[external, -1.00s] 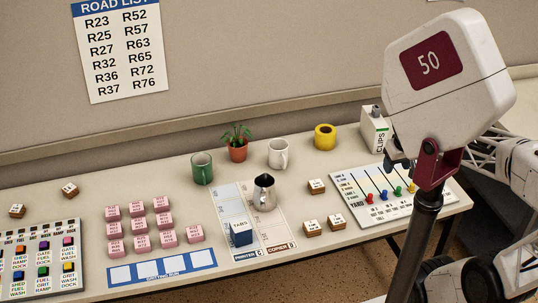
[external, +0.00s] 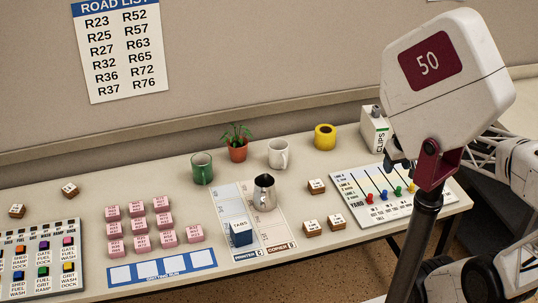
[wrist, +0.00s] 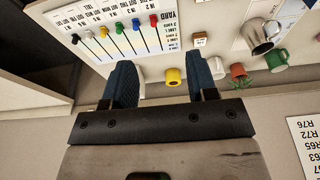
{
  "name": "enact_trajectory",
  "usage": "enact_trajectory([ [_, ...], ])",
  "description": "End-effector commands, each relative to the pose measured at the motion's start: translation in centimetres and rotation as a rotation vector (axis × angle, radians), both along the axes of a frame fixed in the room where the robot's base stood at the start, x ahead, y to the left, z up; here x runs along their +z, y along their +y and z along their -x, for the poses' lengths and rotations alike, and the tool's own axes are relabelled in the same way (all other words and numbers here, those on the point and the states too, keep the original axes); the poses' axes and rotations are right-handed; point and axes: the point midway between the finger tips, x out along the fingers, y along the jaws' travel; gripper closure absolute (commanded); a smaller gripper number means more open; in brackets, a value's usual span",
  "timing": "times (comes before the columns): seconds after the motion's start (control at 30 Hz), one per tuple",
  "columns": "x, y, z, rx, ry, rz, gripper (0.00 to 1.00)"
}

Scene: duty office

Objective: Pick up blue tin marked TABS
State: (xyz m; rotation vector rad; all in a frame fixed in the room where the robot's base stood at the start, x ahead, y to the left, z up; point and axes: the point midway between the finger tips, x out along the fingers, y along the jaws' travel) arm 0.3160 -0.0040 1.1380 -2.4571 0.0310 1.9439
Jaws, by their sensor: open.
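The blue tin marked TABS (external: 241,232) stands on the printed paper sheet near the front edge of the table in the external view. It is just below and left of the metal jug (external: 264,192). The tin does not show in the wrist view. My gripper (wrist: 160,84) is open, with its two dark blue fingers apart and nothing between them. It is over the right end of the table, near the yard board (external: 392,193), well to the right of the tin. In the external view the gripper is mostly hidden by my arm.
Pink blocks (external: 155,225) stand left of the tin, above a blue-edged strip (external: 162,266). Wooden-sided blocks (external: 318,187) lie to its right.

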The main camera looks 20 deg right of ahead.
Motion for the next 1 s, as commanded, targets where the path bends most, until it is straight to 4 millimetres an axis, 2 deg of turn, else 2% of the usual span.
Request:
enact_trajectory([
  [0.07,0.0,0.0,0.0,0.0,0.0,0.0,0.47],
  [0.33,0.0,0.0,0.0,0.0,0.0,0.0,0.06],
  [0.73,-0.2,0.4,-0.3,-0.006,0.01,-0.018,0.06],
  [0.87,-0.8,1.7,-0.9,-0.026,0.035,-0.069,0.06],
  [1.0,-1.8,4.0,-2.2,-0.068,0.09,-0.164,0.06],
])
